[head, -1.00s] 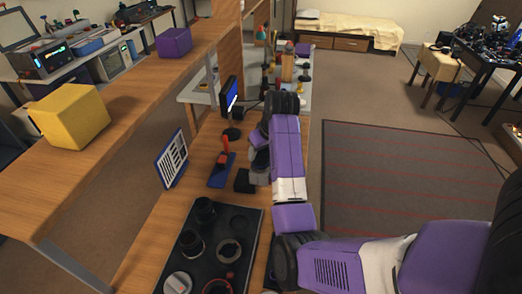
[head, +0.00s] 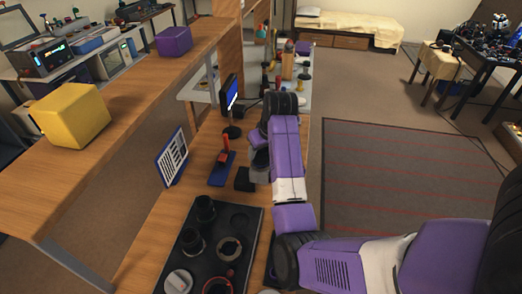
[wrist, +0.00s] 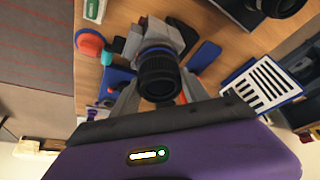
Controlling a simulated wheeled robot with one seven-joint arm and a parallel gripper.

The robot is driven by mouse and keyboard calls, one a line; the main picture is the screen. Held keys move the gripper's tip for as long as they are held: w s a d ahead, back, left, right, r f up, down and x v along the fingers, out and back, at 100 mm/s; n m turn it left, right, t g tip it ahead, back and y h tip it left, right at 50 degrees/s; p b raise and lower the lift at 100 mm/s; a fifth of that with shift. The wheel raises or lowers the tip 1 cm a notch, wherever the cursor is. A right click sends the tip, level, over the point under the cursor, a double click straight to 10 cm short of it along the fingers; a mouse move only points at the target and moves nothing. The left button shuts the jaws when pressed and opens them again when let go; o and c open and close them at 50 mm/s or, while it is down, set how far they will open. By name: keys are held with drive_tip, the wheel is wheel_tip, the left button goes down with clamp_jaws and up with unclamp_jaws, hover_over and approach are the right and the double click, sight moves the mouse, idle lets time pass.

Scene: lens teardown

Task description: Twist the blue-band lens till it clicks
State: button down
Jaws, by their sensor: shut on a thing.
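In the wrist view a black ribbed lens (wrist: 158,72) sits between the two grey fingers of my gripper (wrist: 158,92), which is shut on it. The lens is at a grey holder (wrist: 135,42) on the wooden bench; I cannot tell whether it is seated fully.
A dark tray (head: 251,222) with several lens parts lies at the bench's near end. A blue base with a red lever (head: 223,157), a striped card (head: 172,158) and a small screen (head: 229,92) stand left of my arm. A shelf (head: 100,150) runs along the left.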

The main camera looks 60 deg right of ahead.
drive_tip(key=shift+m+h, duration=0.4)
drive_tip(key=shift+m, duration=0.6)
drive_tip(key=shift+g+p, duration=0.3)
drive_tip(key=shift+p, duration=0.05)
drive_tip(key=shift+a+r+m+h, duration=0.1)
drive_tip(key=shift+m+h, duration=0.2)
drive_tip(key=shift+m, duration=0.6)
drive_tip(key=shift+m+p, duration=0.3)
drive_tip(key=shift+m, duration=0.1)
drive_tip(key=shift+m+g+h, duration=0.3)
drive_tip(key=shift+m+g, duration=0.4)
drive_tip(key=shift+m, duration=0.6)
drive_tip(key=shift+w, duration=0.1)
